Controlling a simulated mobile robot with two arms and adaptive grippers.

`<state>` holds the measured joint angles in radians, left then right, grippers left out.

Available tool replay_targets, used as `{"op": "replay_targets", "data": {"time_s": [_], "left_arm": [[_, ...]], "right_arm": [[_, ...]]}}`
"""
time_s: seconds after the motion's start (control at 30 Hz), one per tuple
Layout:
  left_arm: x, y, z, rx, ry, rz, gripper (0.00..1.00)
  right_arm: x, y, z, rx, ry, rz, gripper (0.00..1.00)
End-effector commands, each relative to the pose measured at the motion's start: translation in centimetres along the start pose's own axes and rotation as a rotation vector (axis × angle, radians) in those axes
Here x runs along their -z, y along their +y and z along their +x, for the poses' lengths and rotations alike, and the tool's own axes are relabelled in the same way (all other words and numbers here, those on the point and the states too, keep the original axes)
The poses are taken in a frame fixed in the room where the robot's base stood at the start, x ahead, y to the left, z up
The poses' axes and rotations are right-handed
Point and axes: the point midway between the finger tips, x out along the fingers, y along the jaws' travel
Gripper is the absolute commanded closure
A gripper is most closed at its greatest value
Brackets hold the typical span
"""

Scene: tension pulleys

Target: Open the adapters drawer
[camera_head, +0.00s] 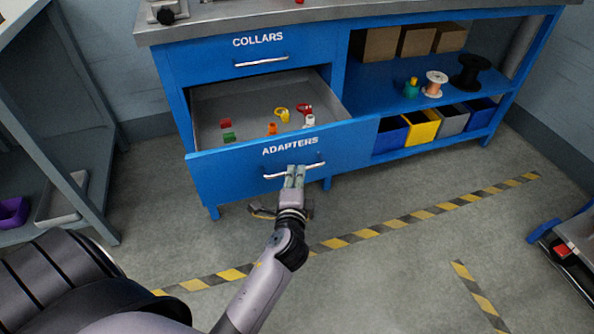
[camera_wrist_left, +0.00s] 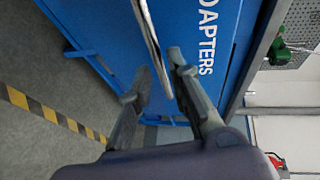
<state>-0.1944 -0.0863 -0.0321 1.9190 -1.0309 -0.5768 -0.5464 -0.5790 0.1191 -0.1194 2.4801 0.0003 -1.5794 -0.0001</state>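The blue adapters drawer (camera_head: 220,176), labelled ADAPTERS, is pulled well out of the workbench, and its grey inside shows with several small coloured parts in it. Its silver bar handle (camera_head: 314,165) is on the front. My left gripper (camera_head: 295,170) is at the handle. In the left wrist view, the handle (camera_wrist_left: 149,35) runs between the two spread fingers (camera_wrist_left: 160,68), with gaps visible beside it. The drawer front (camera_wrist_left: 105,35) also shows there. My right gripper is in neither view.
The collars drawer (camera_head: 212,62) above is closed. Right of the drawers are shelves with cardboard boxes (camera_head: 381,44), spools (camera_head: 434,84) and coloured bins (camera_head: 421,127). A grey shelf unit (camera_head: 85,120) stands at the left. The floor in front has yellow-black tape (camera_head: 395,224) and is mostly clear.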

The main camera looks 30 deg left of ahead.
Motion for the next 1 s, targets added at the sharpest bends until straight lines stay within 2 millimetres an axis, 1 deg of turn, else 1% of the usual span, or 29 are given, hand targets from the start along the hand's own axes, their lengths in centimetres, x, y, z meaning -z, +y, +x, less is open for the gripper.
{"op": "replay_targets", "data": {"time_s": [0.03,0.1,0.2,0.3,0.87,0.97,1.0], "left_arm": [[0.0,0.1,-1.0,-0.003,-0.001,-0.001,0.82],[0.0,0.1,-2.1,-0.003,-0.001,-0.002,0.82],[0.0,0.1,-3.2,-0.002,-0.001,0.000,0.82],[-0.1,0.1,-3.8,-0.002,-0.002,0.000,0.82],[-0.1,0.1,-4.0,-0.004,-0.003,-0.005,0.82],[-1.1,0.6,-4.4,-0.040,-0.026,-0.067,0.82],[-1.8,1.1,-4.8,-0.073,-0.045,-0.116,0.82]], "right_arm": [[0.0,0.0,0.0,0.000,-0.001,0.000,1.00],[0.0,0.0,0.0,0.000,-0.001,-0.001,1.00],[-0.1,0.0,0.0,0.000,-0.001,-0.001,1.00],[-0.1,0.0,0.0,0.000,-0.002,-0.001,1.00],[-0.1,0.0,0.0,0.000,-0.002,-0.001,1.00],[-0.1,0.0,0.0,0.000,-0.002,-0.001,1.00],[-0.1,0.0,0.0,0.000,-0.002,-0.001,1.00]]}}
